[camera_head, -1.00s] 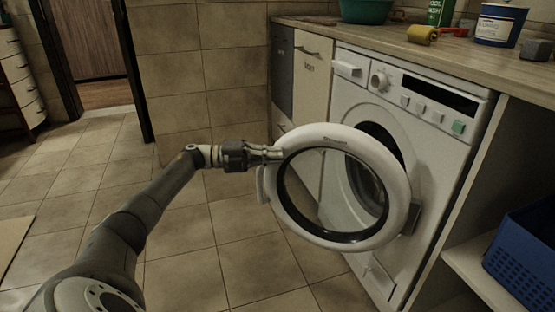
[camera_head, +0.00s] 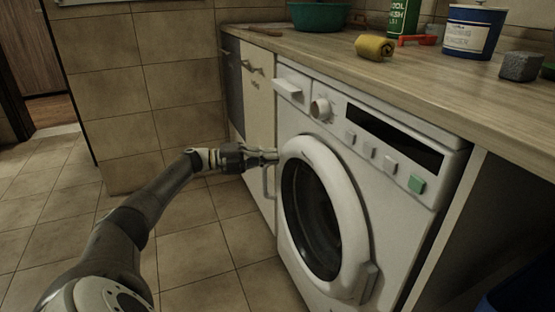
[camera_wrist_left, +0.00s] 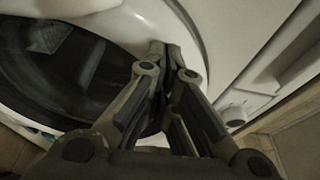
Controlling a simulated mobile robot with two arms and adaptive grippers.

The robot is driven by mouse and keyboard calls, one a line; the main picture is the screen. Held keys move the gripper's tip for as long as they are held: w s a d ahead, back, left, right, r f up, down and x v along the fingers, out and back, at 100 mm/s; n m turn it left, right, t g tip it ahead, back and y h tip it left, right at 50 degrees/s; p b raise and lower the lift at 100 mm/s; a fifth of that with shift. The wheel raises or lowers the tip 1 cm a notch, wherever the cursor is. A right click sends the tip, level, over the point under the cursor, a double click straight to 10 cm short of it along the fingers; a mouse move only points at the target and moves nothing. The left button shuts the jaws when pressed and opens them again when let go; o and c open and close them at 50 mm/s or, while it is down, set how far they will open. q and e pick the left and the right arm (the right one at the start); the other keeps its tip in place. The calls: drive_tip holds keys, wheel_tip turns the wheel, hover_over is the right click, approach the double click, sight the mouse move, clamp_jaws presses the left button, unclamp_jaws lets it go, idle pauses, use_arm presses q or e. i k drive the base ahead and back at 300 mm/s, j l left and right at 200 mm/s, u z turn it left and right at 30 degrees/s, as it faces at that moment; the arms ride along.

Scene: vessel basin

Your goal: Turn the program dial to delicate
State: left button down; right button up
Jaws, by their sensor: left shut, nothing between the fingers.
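The white washing machine (camera_head: 300,78) stands under the counter. Its round program dial (camera_head: 320,109) is on the upper left of the front panel, right of the detergent drawer (camera_head: 289,90); its setting is too small to read. A round white knob, probably the dial, shows at the right in the left wrist view (camera_wrist_left: 236,113). The round door (camera_head: 342,185) lies against the front, shut or nearly shut. My left gripper (camera_head: 275,155) is shut and empty at the door's left rim, below and left of the dial. In the left wrist view its fingertips (camera_wrist_left: 168,50) overlap the white rim.
Buttons (camera_head: 370,150), a dark display (camera_head: 394,137) and a green button (camera_head: 417,184) are right of the dial. On the counter (camera_head: 450,100) stand a green basin (camera_head: 318,17), a yellow roll (camera_head: 374,47), a blue-white tub (camera_head: 472,32) and a grey block (camera_head: 521,66). Tiled floor is free at left.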

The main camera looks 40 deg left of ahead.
sight(320, 109)
drive_tip(key=j, duration=0.7)
drive_tip(key=k+j, duration=0.4)
